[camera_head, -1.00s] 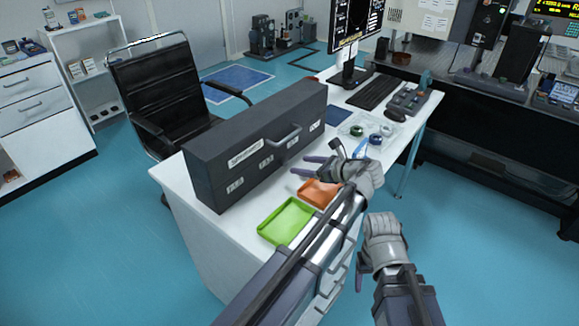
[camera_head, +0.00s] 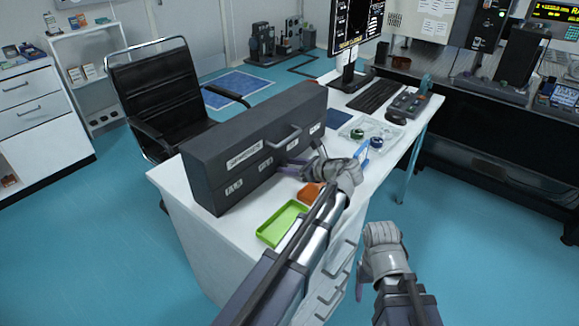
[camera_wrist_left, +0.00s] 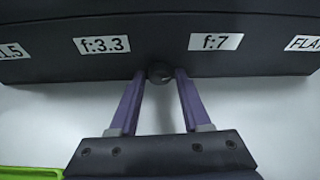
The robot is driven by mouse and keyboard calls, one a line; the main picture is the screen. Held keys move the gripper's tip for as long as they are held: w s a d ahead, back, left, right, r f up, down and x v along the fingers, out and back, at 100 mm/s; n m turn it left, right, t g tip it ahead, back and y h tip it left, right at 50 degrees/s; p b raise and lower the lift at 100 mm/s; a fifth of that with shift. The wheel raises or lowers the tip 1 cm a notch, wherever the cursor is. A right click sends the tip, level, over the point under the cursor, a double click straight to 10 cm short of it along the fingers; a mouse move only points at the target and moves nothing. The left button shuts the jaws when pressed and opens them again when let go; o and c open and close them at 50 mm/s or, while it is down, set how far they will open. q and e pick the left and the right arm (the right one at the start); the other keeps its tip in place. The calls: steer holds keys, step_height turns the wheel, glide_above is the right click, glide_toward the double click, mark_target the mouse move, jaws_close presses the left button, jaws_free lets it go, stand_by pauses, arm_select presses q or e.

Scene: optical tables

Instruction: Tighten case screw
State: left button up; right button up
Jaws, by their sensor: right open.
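The long black case (camera_head: 255,140) lies on the white desk, with a handle and white labels on its front. In the left wrist view, its dark front (camera_wrist_left: 270,60) crosses the top, with labels such as f:3.3 and f:7. A round black screw knob (camera_wrist_left: 160,72) sticks out low on that front, between those labels. My left gripper (camera_wrist_left: 160,84) is open, with one purple finger on each side of the knob; I cannot tell whether they touch it. In the head view, my left gripper (camera_head: 308,160) is at the case front. My right gripper (camera_head: 361,284) is open, empty and beside the desk.
A green tray (camera_head: 282,223) and an orange tray (camera_head: 309,192), partly hidden by my left arm, lie before the case. A clear tray with tape rolls (camera_head: 366,132), a keyboard (camera_head: 376,95) and a monitor stand further back. A chair (camera_head: 160,85) is behind the desk.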

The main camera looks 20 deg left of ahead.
arm_select(q)
jaws_close()
steer(key=shift+s+n+t, duration=0.25)
steer(key=shift+n+t, duration=0.15)
steer(key=shift+n, duration=0.2)
steer(key=shift+w+n+t+b, duration=0.1)
steer(key=shift+n+t+b, duration=0.45)
steer(key=shift+n, duration=0.35)
steer(key=shift+o, duration=1.8)
jaws_free()
steer(key=p+v, duration=0.2)
steer(key=v, duration=0.4)
steer(key=shift+r+p, duration=0.2)
steer(key=shift+p, duration=0.1)
steer(key=shift+v, duration=0.8)
